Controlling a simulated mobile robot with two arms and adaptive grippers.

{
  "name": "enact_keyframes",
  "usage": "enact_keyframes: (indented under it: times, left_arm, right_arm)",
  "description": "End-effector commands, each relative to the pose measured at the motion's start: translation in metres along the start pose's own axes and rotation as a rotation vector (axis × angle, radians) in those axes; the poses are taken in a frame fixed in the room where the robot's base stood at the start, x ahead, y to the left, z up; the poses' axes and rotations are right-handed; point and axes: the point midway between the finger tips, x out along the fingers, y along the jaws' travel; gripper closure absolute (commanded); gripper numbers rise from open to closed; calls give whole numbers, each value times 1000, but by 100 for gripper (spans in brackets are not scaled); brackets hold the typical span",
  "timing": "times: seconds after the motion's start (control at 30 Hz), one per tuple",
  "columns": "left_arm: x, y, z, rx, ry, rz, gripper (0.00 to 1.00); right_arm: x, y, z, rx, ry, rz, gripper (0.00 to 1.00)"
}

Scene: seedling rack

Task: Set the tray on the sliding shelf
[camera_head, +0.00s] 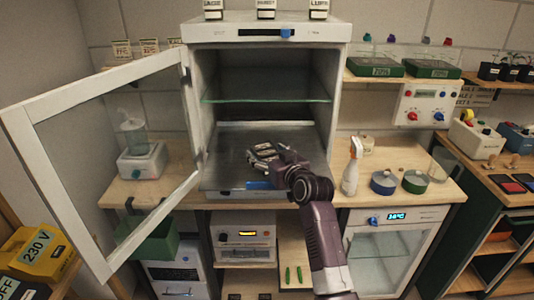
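The white cabinet (340,100) stands on the bench with its glass door (105,165) swung open to the left. A dark sliding shelf (228,160) lies at the bottom of its chamber, with a blue handle (258,184) at its front edge. No tray shows on it. Two green labelled trays (375,68) (432,70) sit on the wall shelf at the upper right; I cannot tell which tray is meant. My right gripper (260,153) is over the sliding shelf, its fingers apart and nothing visible between them. My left gripper is not in view.
A glass shelf (265,98) spans the chamber higher up. A spray bottle (352,168) and two round tins (384,182) (416,181) stand on the bench at right. A green bin (150,242) shows at lower left, partly behind the door.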

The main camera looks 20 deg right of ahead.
Motion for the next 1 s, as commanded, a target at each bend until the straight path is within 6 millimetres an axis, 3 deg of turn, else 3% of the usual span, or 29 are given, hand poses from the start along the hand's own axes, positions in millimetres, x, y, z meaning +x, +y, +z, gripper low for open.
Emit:
enact_keyframes:
  times: [0.37, 1.0]
  left_arm:
    - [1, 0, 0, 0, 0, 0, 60]
    - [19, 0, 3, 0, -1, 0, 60]
  right_arm:
    - [-6, 0, -2, 0, 0, 0, 32]
    - [-100, 0, -1, -1, 1, 0, 32]
